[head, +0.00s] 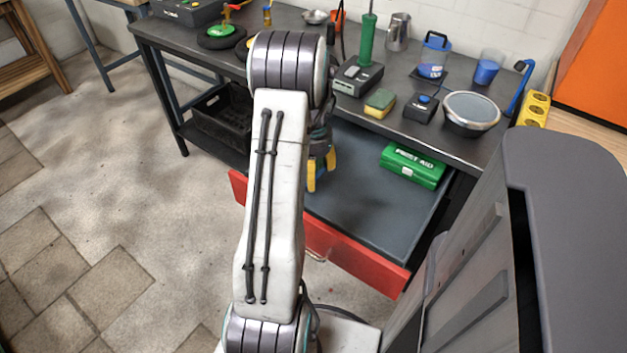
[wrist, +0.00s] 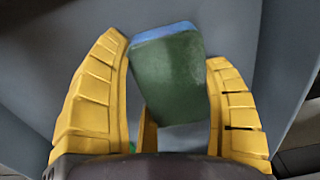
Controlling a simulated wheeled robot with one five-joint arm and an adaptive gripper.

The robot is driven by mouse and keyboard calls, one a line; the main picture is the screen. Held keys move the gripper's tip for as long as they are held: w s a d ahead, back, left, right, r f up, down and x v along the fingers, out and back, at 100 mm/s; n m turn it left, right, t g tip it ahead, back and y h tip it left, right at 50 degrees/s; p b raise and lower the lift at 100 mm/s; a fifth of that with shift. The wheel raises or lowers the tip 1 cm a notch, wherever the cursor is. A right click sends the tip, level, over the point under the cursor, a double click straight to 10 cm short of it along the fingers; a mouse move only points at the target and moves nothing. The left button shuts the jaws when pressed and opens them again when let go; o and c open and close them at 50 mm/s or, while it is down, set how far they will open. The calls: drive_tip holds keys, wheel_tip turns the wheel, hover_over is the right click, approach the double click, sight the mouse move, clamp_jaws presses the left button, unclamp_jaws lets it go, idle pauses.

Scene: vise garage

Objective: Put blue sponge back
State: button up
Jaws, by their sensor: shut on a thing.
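My gripper (head: 320,172) is over the open drawer (head: 375,215), near its left side, with its yellow fingers pointing down. In the wrist view my gripper (wrist: 168,52) is shut on the blue sponge (wrist: 170,75), a block with a blue face and a dark green scouring side. The sponge sits tilted between the two yellow fingers. In the head view the sponge is hidden behind my arm and fingers. Grey drawer floor fills much of the wrist view behind it.
A green first aid box (head: 413,165) lies at the drawer's right back. On the workbench (head: 330,106) above stand a yellow-green sponge (head: 380,103), a small black device (head: 421,107), a round bowl (head: 471,112) and several cups. The drawer's red front (head: 352,253) sticks out over the floor.

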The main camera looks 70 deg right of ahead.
drive_tip(key=shift+f+b, duration=0.5)
drive_tip(key=shift+f, duration=1.25)
drive_tip(key=shift+f, duration=0.1)
drive_tip(key=o, duration=1.1)
wheel_tip(320, 180, up, 12)
drive_tip(key=p, duration=0.3)
